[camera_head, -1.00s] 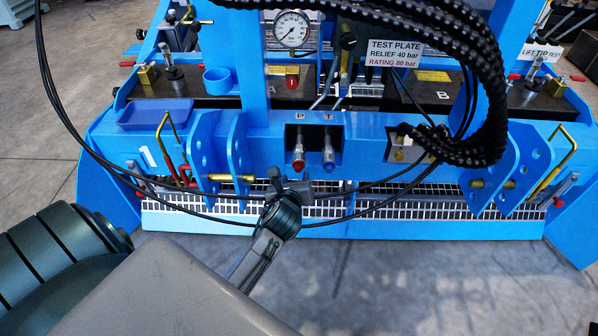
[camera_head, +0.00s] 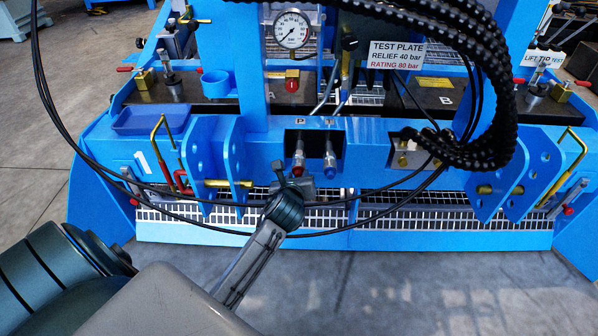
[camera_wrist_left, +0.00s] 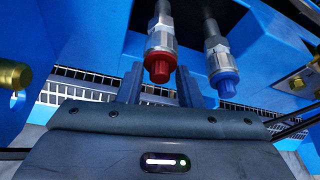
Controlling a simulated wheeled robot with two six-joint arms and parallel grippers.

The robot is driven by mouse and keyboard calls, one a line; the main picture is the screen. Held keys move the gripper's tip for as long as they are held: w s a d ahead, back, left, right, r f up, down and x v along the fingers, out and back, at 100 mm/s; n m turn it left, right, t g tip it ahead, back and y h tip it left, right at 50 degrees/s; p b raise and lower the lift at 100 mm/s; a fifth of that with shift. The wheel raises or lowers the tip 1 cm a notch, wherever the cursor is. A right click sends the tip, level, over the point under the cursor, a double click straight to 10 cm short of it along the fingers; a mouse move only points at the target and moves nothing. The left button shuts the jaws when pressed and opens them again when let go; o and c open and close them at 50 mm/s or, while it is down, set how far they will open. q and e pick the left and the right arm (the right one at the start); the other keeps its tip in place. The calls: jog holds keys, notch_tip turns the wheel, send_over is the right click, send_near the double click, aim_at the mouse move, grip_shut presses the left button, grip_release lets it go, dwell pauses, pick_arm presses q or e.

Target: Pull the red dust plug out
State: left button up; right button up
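The red dust plug (camera_head: 298,170) caps the lower end of a metal coupling in the recess marked P. It also shows in the left wrist view (camera_wrist_left: 159,67), pointing down. A blue plug (camera_head: 330,171) hangs on the coupling to its right, also in the left wrist view (camera_wrist_left: 226,84). My left gripper (camera_head: 290,181) is just below the red plug, which overlaps it in the head view. In the left wrist view its two fingers (camera_wrist_left: 159,84) are apart, with the red plug seen between them; I cannot tell whether they touch it. My right gripper is not in view.
A slatted white grating (camera_head: 400,217) runs along the blue frame below. A brass pin (camera_head: 225,183) sticks out to the left. Open floor (camera_head: 420,290) lies in front.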

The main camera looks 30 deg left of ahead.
pick_arm(q)
grip_shut()
jog(key=s+d+p, duration=0.2)
jog(key=s+p, duration=0.1)
dwell(0.5)
